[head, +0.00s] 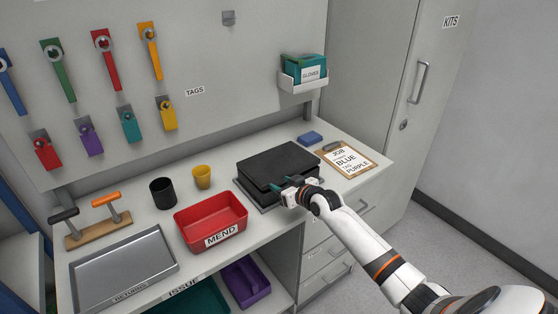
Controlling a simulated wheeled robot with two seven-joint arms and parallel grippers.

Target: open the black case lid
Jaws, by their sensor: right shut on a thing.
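The black case (278,162) lies on the bench, right of the red MEND bin, on a thin grey base. Its lid looks down or nearly down; a small gap at the front edge cannot be ruled out. My right gripper (284,187) reaches in from the lower right. Its teal fingertips are at the lid's front edge and are shut on it. The gripper and wrist hide part of the case's front right corner. My left gripper is not in view.
The red MEND bin (211,220), a black cup (162,193) and a yellow cup (202,177) stand left of the case. A clipboard (346,158) and blue block (310,137) lie right of it. A glove box (303,72) hangs on the panel behind.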

